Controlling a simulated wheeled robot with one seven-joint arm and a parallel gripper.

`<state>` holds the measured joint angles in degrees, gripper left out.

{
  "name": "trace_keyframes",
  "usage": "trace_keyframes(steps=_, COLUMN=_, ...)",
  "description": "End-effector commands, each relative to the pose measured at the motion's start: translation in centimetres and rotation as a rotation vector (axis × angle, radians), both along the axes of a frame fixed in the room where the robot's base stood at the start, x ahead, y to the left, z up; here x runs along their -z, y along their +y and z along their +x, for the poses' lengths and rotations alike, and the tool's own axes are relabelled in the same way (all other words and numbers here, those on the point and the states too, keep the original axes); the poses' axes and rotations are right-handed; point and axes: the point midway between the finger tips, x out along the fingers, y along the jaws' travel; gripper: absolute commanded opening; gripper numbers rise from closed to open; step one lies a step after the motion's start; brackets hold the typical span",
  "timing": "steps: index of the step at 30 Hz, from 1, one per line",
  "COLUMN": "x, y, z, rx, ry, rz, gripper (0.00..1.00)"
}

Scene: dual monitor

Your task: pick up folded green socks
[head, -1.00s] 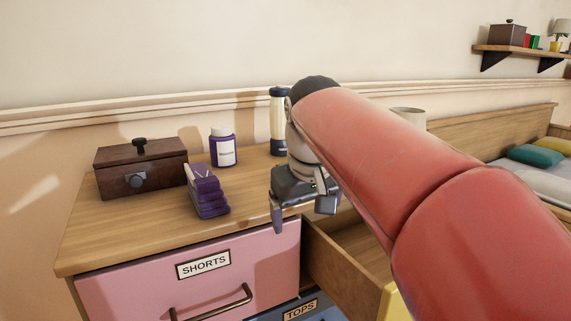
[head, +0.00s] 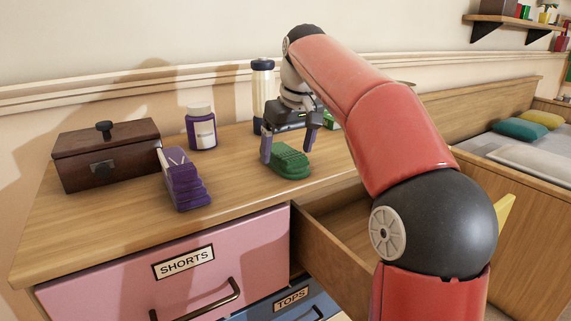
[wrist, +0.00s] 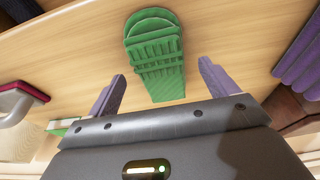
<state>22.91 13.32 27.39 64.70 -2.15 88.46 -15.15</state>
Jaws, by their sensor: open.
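The folded green socks (head: 289,161) lie on the wooden dresser top, near its front edge, in the head view. They also show in the wrist view (wrist: 155,58), just beyond and between my fingertips. My gripper (head: 287,148) is open and empty, with its fingers pointing down around or just behind the socks. In the wrist view its two purple-grey fingertips (wrist: 161,77) stand apart, one on each side of the near end of the socks. I cannot tell whether the fingers touch the dresser top.
Purple folded socks (head: 182,180), a dark wooden box (head: 108,158) and a purple bottle (head: 201,130) stand left on the dresser top (head: 110,228). A tall cream container (head: 262,90) stands behind my gripper. An open drawer (head: 335,248) juts out in front, beside the shut SHORTS drawer (head: 170,285).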

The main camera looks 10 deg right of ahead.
Motion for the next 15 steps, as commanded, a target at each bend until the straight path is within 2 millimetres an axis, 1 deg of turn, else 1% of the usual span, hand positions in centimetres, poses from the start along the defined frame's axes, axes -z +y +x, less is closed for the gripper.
trace_keyframes(steps=1, x=0.83, y=0.10, z=0.19, rx=0.000, ry=0.000, rz=0.001, gripper=0.85)
trace_keyframes(steps=3, x=1.39, y=0.16, z=0.33, rx=0.000, ry=0.000, rz=0.001, gripper=0.85)
trace_keyframes(steps=11, x=1.59, y=0.21, z=0.47, rx=0.000, ry=-0.002, rz=0.001, gripper=0.85)
trace_keyframes(steps=13, x=1.59, y=0.21, z=0.47, rx=0.000, ry=-0.002, rz=0.001, gripper=0.79)
trace_keyframes(steps=15, x=1.58, y=0.20, z=0.47, rx=0.000, ry=-0.002, rz=0.001, gripper=0.70)
